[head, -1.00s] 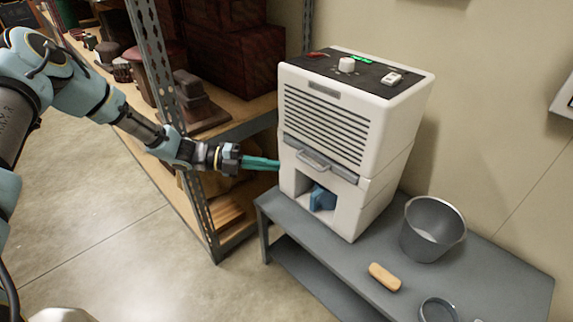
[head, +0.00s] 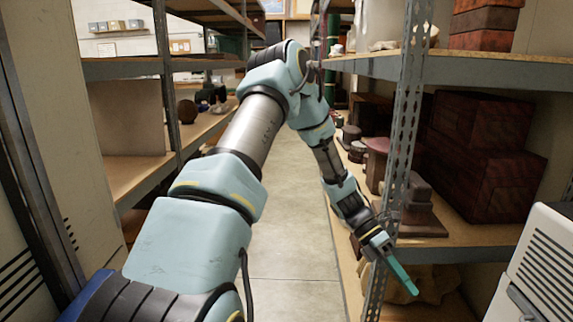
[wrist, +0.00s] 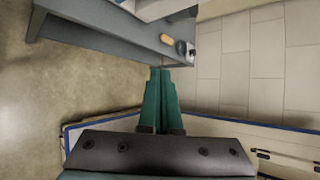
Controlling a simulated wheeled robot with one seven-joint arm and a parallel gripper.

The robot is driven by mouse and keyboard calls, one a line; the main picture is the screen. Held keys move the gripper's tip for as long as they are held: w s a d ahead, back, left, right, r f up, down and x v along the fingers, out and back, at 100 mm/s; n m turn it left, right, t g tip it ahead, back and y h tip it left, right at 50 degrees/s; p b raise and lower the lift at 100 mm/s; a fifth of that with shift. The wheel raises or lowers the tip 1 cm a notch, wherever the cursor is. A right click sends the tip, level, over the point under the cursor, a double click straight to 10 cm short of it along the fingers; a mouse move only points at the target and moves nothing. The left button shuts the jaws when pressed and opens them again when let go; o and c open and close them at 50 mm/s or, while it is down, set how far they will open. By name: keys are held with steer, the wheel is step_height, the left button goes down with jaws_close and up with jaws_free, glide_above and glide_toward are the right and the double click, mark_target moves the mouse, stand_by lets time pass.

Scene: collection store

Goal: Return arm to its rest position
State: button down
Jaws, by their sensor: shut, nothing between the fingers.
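My gripper (head: 402,277) is at the end of my arm, in front of the right-hand shelf rack in the head view. Its teal fingers point down and to the right and look closed together, with nothing between them. In the wrist view the two green fingers (wrist: 160,98) lie side by side, touching or nearly so. My arm reaches from the lower left across the aisle. The gripper appears apart from the white slatted machine (head: 540,265) at the right edge.
The right rack's upright post (head: 405,130) stands close behind my gripper. Another rack (head: 175,100) stands left, with clear floor (head: 285,220) between. In the wrist view, a grey bench (wrist: 100,30) carries a tan block (wrist: 166,39).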

steer(key=w+a+r+m+t+y+p, duration=0.1)
steer(key=a+r+m, duration=0.4)
steer(key=a, duration=0.6)
steer(key=a+r+m+t+y+p, duration=0.1)
steer(key=a+r+m+t+y, duration=0.2)
steer(key=a+r+m+t, duration=0.3)
steer(key=w+a+r+m+t+y+p, duration=0.1)
steer(key=a+r+m, duration=0.4)
steer(key=a+m, duration=0.5)
steer(key=a+t+y, duration=0.1)
steer(key=a+t, duration=0.1)
steer(key=a, duration=0.5)
steer(key=shift+w+a+r+t+y, duration=0.25)
steer(key=shift+w+t+y, duration=0.05)
steer(key=shift+t, duration=0.1)
